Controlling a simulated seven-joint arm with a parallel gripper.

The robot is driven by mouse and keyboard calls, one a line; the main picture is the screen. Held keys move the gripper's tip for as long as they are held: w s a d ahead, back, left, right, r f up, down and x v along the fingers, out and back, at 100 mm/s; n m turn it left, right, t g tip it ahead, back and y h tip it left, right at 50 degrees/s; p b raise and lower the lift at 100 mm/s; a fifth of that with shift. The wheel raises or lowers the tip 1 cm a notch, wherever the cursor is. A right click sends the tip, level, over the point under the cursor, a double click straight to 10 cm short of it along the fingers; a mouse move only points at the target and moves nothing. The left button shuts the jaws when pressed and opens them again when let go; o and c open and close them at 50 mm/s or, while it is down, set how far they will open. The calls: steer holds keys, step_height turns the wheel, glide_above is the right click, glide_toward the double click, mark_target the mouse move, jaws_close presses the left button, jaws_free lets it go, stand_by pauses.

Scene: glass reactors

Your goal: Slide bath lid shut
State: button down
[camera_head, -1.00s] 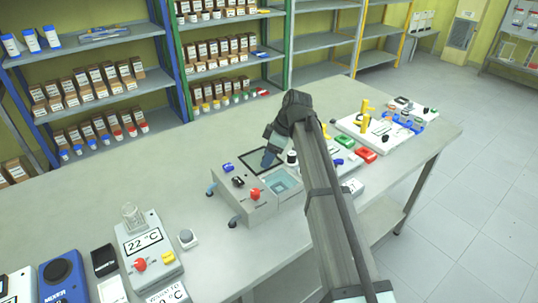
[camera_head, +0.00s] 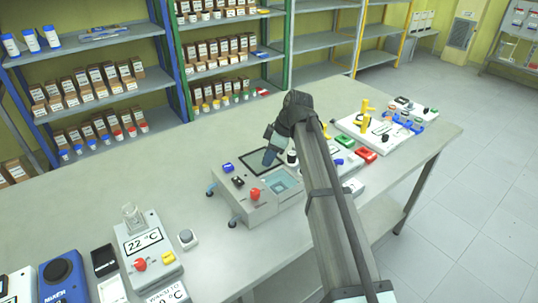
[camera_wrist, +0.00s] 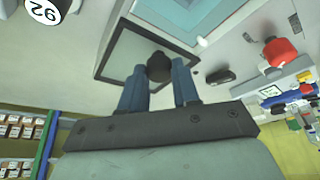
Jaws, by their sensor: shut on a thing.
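The bath lid (camera_wrist: 125,55) is a dark-framed pane with a round black knob (camera_wrist: 159,66). In the head view the lid (camera_head: 248,160) lies on the pale bath unit, left of the opening and partly behind my arm. My gripper (camera_wrist: 160,72) has its two blue fingers shut on the knob, one at each side. In the head view my gripper (camera_head: 270,158) points down at the lid. The bath opening (camera_head: 283,183) shows blue water and is largely uncovered. The bath (camera_wrist: 210,18) also shows beside the lid in the wrist view.
A red knob (camera_head: 255,195) and dark switches stand on the front left of the unit. A device reading 22 °C (camera_head: 147,245) with a glass vessel stands at the left. Green and red blocks (camera_head: 366,155) lie right of my arm. Shelves stand behind.

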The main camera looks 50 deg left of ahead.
steer(key=d, duration=1)
steer(key=shift+d, duration=0.35)
steer(key=c, duration=0.8)
jaws_free()
steer(key=v, duration=1.4)
steer(key=shift+f, duration=0.1)
